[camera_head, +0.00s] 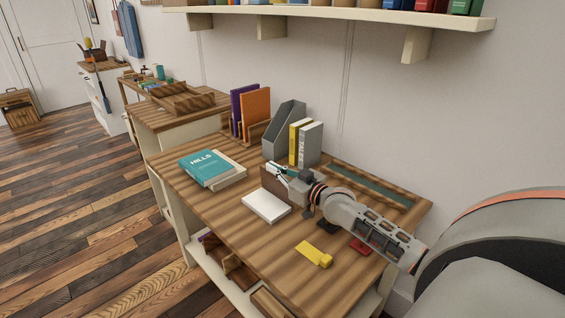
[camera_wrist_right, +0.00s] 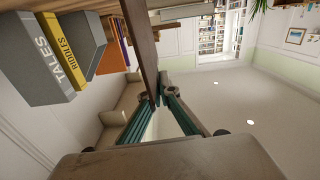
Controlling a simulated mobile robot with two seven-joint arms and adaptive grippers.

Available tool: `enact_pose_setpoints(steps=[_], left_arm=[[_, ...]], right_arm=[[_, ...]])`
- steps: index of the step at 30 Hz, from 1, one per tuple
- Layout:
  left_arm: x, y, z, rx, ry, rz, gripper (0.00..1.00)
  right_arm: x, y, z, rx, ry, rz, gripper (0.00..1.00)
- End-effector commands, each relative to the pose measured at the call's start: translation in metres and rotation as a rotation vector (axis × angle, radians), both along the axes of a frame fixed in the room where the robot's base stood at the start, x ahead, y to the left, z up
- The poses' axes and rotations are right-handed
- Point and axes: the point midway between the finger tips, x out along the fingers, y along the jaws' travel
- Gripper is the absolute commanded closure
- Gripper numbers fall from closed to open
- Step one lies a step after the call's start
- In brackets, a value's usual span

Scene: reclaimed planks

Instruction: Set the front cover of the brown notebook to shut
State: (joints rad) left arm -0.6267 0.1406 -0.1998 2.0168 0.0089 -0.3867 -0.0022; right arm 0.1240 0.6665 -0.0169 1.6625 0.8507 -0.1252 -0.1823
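The brown notebook lies open on the plank table, its white page block (camera_head: 266,207) facing up. Its brown front cover (camera_head: 272,184) stands raised at the far edge of the pages. My right gripper (camera_head: 281,171) is at the top of this cover. In the right wrist view the cover shows nearly edge-on as a brown strip (camera_wrist_right: 143,45). The teal fingers of my right gripper (camera_wrist_right: 158,98) close together on its end. The gripper hides part of the cover in the head view. My left gripper is not in view.
A teal book on a pale one (camera_head: 207,168) lies to the left. A grey file holder (camera_head: 284,128) and upright books (camera_head: 309,143) stand behind. A yellow object (camera_head: 314,254) and a red one (camera_head: 361,246) lie near my right arm. The table's front left is clear.

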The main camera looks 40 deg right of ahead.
Motion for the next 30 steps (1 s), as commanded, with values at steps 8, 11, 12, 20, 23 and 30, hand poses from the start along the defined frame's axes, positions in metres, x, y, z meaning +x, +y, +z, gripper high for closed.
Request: enact_pose_setpoints(steps=[8,11,12,20,23,30], left_arm=[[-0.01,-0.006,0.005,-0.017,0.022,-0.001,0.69],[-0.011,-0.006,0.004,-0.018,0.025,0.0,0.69],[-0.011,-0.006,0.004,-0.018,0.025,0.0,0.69],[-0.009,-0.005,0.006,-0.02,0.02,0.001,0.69],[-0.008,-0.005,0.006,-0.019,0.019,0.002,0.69],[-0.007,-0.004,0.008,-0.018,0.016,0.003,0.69]], right_arm=[[-0.001,0.015,0.001,-0.124,-0.013,0.0,1.0],[-0.001,0.017,-0.001,-0.147,-0.015,-0.001,1.0],[-0.001,0.018,-0.001,-0.153,-0.015,-0.001,1.0],[-0.002,0.019,-0.003,-0.166,-0.015,-0.001,1.0],[-0.002,0.019,-0.003,-0.166,-0.015,-0.001,1.0],[-0.002,0.019,-0.003,-0.165,-0.015,-0.001,0.81]])
